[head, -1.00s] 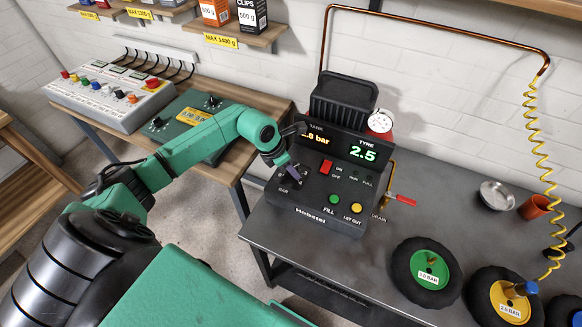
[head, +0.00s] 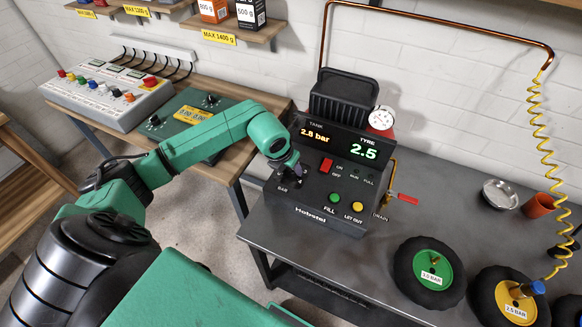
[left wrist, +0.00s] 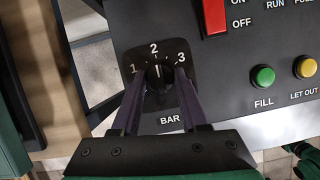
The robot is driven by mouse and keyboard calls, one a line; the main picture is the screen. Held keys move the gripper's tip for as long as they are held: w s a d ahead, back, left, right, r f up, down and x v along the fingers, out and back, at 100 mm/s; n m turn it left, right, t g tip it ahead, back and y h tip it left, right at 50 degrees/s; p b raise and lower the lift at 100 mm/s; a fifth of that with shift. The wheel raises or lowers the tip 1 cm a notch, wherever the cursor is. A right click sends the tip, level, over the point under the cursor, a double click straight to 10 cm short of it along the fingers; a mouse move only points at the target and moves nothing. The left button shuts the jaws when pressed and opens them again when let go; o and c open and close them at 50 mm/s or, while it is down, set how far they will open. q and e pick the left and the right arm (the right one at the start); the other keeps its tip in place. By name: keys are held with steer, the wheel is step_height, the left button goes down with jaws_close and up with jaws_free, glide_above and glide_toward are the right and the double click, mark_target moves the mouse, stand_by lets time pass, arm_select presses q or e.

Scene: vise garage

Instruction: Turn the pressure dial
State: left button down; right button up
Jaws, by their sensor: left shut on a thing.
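The pressure dial (left wrist: 155,72) is a black knob on a black plate marked 1, 2 and 3, with BAR below it. Its white pointer line stands close to the 2 in the left wrist view. My left gripper (left wrist: 158,82) is shut on the dial, one dark finger on each side of the knob. In the head view, my left gripper (head: 290,172) reaches the left part of the compressor panel (head: 315,212) and hides most of the dial. The screens read TANK 2.8 bar and TYRE 2.5. My right gripper is not in view.
A red switch (head: 326,165), green FILL button (head: 334,198) and yellow LET OUT button (head: 357,206) sit right of the dial. A red-handled drain valve (head: 407,198) sticks out on the side. Wheels with a green hub (head: 432,272) and yellow hub (head: 510,298) lie on the bench.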

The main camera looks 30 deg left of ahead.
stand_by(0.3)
arm_select(q)
steer(key=shift+c, duration=2.2)
jaws_free()
steer(key=shift+r, duration=0.1)
steer(key=b+v, duration=0.3)
steer(key=v, duration=1.1)
steer(key=shift+s+r, duration=0.2)
